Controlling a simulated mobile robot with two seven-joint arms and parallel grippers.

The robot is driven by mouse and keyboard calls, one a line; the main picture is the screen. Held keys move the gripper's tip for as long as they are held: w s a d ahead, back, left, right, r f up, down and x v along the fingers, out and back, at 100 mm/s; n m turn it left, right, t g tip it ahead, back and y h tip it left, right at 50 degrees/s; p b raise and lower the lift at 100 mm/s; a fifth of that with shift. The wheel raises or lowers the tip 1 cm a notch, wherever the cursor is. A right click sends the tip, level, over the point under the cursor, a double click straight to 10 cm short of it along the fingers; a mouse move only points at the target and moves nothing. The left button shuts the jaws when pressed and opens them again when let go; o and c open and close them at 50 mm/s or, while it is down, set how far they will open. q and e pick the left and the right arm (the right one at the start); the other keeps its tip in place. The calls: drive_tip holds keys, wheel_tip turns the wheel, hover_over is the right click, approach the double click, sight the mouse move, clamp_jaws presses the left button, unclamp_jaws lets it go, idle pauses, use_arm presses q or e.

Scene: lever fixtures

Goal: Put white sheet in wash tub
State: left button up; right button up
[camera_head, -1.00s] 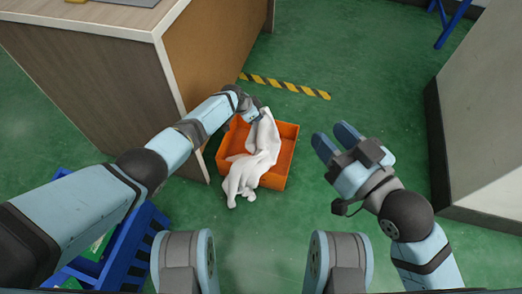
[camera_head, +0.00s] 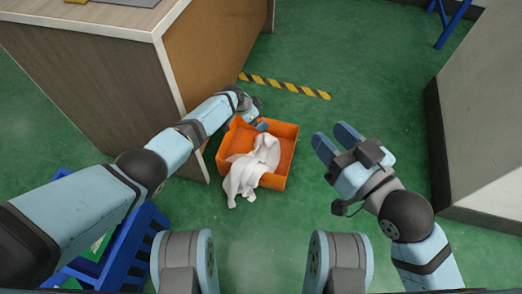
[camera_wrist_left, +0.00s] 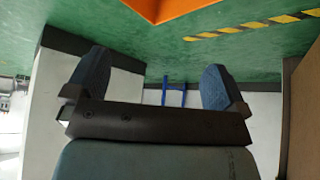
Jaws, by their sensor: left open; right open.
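The white sheet (camera_head: 252,166) lies crumpled partly in the orange wash tub (camera_head: 283,131) on the floor. One end of the sheet hangs over the tub's near-left rim to the floor. My left gripper (camera_head: 262,124) is over the tub's far-left part, open and apart from the sheet. In the left wrist view its two fingers (camera_wrist_left: 150,85) are spread with nothing between them, and an edge of the orange tub (camera_wrist_left: 165,8) shows at the top. My right gripper (camera_head: 335,142) is open and empty to the right of the tub.
A wood-sided counter (camera_head: 110,65) stands close on the tub's left. A grey block (camera_head: 480,120) stands at the right. A blue crate (camera_head: 115,255) is at the lower left. Yellow-black tape (camera_head: 285,86) marks the floor behind the tub. Green floor is clear right of the tub.

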use_arm(q)
drive_tip(key=shift+s+a+r+g+y+p, duration=0.15)
drive_tip(key=shift+a+r+g+y+p, duration=0.15)
drive_tip(key=shift+r+y+p, duration=0.6)
drive_tip(key=shift+s+a+r+g+y+p, duration=0.1)
drive_tip(key=shift+a+r+g+y+p, duration=0.2)
drive_tip(key=shift+r+y+p, duration=0.6)
drive_tip(key=shift+s+a+r+g+y+p, duration=0.2)
drive_tip(key=shift+r+g+y+p, duration=0.25)
drive_tip(key=shift+p, duration=0.85)
use_arm(e)
drive_tip(key=shift+w+a+r, duration=0.1)
drive_tip(key=shift+w+r, duration=0.05)
drive_tip(key=shift+r, duration=0.75)
use_arm(q)
wheel_tip(320, 180, up, 14)
drive_tip(key=a+p, duration=0.1)
drive_tip(key=p, duration=0.8)
drive_tip(key=shift+s+a+f, duration=0.2)
drive_tip(key=shift+s+a, duration=0.1)
drive_tip(key=shift+s, duration=0.05)
use_arm(e)
wheel_tip(320, 180, up, 8)
drive_tip(key=d+m+t, duration=0.1)
drive_tip(key=m+t, duration=0.1)
drive_tip(key=shift+s+d+f+h, duration=0.15)
drive_tip(key=shift+s+f+h, duration=0.15)
drive_tip(key=shift+h, duration=0.1)
